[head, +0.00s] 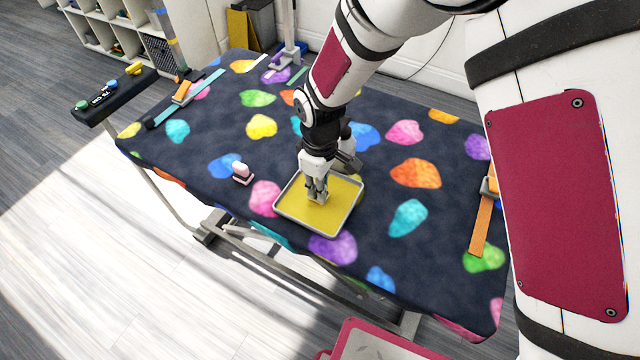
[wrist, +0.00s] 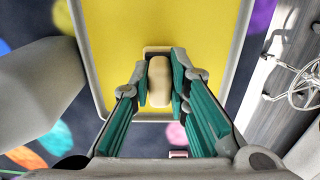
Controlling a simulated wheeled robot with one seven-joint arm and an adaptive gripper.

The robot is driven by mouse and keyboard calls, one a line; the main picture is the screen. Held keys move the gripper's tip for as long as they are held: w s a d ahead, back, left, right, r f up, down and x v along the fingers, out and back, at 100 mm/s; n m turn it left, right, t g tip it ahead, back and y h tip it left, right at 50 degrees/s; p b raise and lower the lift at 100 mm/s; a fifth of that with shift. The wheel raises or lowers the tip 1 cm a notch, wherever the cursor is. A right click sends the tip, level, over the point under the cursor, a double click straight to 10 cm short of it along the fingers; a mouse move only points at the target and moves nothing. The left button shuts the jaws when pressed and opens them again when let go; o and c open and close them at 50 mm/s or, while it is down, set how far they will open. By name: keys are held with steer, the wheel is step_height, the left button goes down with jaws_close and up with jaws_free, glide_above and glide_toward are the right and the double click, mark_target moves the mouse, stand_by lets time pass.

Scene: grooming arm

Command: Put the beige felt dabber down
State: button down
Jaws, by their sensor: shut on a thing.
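My gripper (head: 317,198) points down over the yellow tray (head: 342,215) on the patterned table. In the wrist view my gripper (wrist: 160,85) is shut on the beige felt dabber (wrist: 159,82), which sits between its two green-lined fingers. Behind the dabber is the yellow floor of the tray (wrist: 205,30), near its front edge. In the head view the fingers mostly hide the dabber. I cannot tell whether the dabber touches the tray floor.
A small pink and white block (head: 242,173) stands on the table (head: 300,150) left of the tray. An orange strap (head: 482,225) lies at the right edge. A black control box (head: 115,95) is off the far left corner. The table around the tray is mostly clear.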

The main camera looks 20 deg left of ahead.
steer(key=shift+f, duration=0.2)
steer(key=c, duration=1.5)
jaws_free()
steer(key=shift+c, duration=0.2)
step_height(320, 180, up, 12)
steer(key=shift+r, duration=0.25)
